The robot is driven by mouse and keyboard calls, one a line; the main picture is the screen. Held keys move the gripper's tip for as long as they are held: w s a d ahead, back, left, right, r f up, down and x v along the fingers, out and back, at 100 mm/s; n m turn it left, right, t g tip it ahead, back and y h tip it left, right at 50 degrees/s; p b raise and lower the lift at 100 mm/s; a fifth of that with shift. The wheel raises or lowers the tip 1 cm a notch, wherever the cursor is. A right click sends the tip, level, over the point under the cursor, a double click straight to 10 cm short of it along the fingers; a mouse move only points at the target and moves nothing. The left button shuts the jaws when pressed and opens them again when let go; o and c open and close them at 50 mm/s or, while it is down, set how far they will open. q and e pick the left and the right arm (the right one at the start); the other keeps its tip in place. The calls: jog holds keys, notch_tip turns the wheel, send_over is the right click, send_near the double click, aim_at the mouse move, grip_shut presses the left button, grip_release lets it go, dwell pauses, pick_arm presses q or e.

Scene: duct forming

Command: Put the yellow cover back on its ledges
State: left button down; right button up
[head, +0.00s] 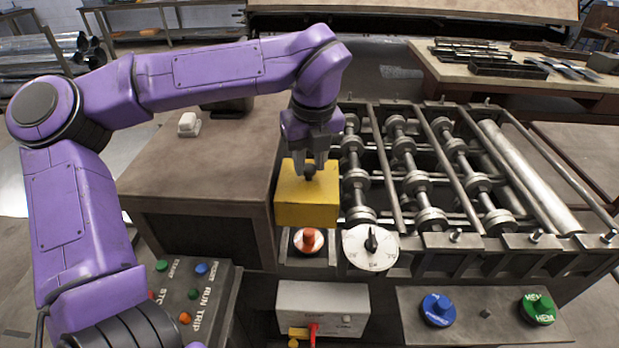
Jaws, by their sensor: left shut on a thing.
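The yellow cover (306,200) is a box-shaped piece at the middle of the head view, at the left end of the roller machine. My left gripper (310,172) comes down from above and is shut on the dark knob on top of the cover. The cover looks about level. Its ledges are hidden, and I cannot tell whether it rests on them or hangs just above. My right gripper is not in view.
An orange-red button (308,240) and a white dial (370,247) sit just in front of the cover. The roller bed (420,170) lies to the right. A brown cabinet top (200,165) is to the left. A button panel (190,295) stands at front left.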

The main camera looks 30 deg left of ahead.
pick_arm(q)
notch_tip(320, 180, down, 3)
jog(key=shift+s+r+b, duration=0.1)
jog(key=shift+r+b, duration=0.1)
jog(key=shift+b, duration=0.1)
notch_tip(320, 180, down, 8)
jog(key=b, duration=0.6)
jog(key=shift+r, duration=0.15)
dwell(0.6)
jog(key=shift+f+b, duration=0.65)
jog(key=shift+b, duration=0.1)
jog(key=shift+f, duration=0.1)
